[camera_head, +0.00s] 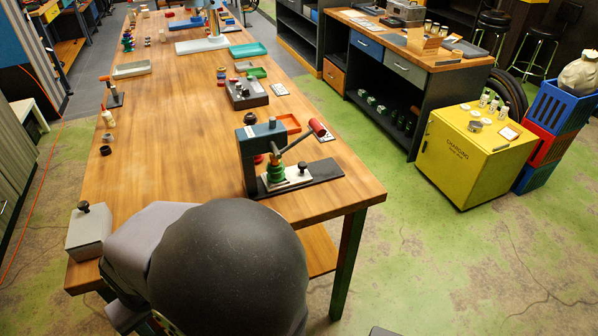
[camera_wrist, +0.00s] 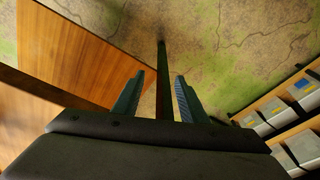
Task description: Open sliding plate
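A blue-grey press (camera_head: 262,150) with a red-handled lever (camera_head: 317,127) stands at the near right of the wooden table. On its dark base (camera_head: 326,170) lies a pale plate (camera_head: 290,176) with a black knob (camera_head: 302,168), beside a green stacked part (camera_head: 275,172). This looks like the sliding plate; how far it is slid cannot be told. My gripper (camera_wrist: 160,95) shows in the wrist view with its fingers apart and nothing visible held between them. In the head view, my arm hides it. The press does not show in the wrist view.
A grey box with a black knob (camera_head: 88,228) sits at the table's (camera_head: 170,130) near left corner. An orange tray (camera_head: 289,123) and a dark block (camera_head: 246,95) lie behind the press. The table's left middle is mostly clear. A yellow cabinet (camera_head: 465,155) stands apart at right.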

